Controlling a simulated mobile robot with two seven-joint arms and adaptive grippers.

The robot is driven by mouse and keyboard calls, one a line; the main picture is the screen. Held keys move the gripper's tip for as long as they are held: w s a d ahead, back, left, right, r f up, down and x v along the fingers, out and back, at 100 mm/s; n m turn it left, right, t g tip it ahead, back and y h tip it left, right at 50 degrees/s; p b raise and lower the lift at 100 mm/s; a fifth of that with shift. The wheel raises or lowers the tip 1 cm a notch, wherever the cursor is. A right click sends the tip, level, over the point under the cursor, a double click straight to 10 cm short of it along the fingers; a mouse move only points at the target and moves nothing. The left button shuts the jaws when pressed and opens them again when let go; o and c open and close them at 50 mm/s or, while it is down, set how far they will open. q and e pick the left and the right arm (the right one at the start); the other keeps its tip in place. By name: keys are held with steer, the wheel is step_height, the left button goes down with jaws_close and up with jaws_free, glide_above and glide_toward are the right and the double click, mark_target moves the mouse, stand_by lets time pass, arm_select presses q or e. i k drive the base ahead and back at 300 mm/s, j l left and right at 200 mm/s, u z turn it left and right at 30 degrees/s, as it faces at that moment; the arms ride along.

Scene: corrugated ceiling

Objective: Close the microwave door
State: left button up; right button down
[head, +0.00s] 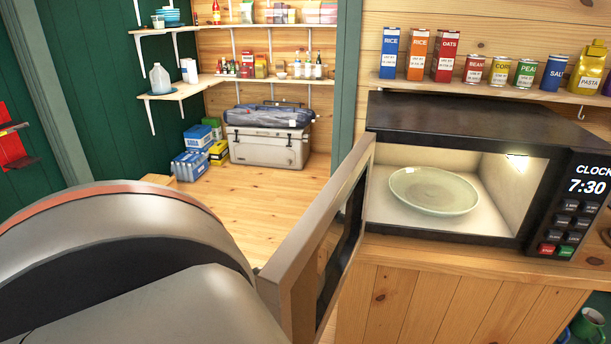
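The microwave (483,126) sits on a wooden cabinet at the right, its lit cavity open to view. A pale green plate (434,191) lies inside. The microwave door (318,232) is hinged at the cavity's left side and stands wide open, swung out toward me. Its outer edge is near the bottom middle of the view. A large grey link of my arm (130,255) fills the lower left, close to the door's outer edge. I cannot tell whether it touches the door. Neither of my grippers shows.
A shelf (475,88) with boxes, cans and a yellow pasta bag runs above the microwave. A cooler (268,146) and blue packs (192,164) stand at the back on open wooden floor (250,215). A green post (346,70) stands behind the door.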

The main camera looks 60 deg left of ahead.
mark_target(316, 257)
steer(key=j, duration=2.15)
steer(key=k+l+z, duration=0.1)
steer(key=k, duration=0.2)
steer(key=k+l, duration=0.15)
steer(key=k, duration=0.15)
steer(key=z, duration=0.05)
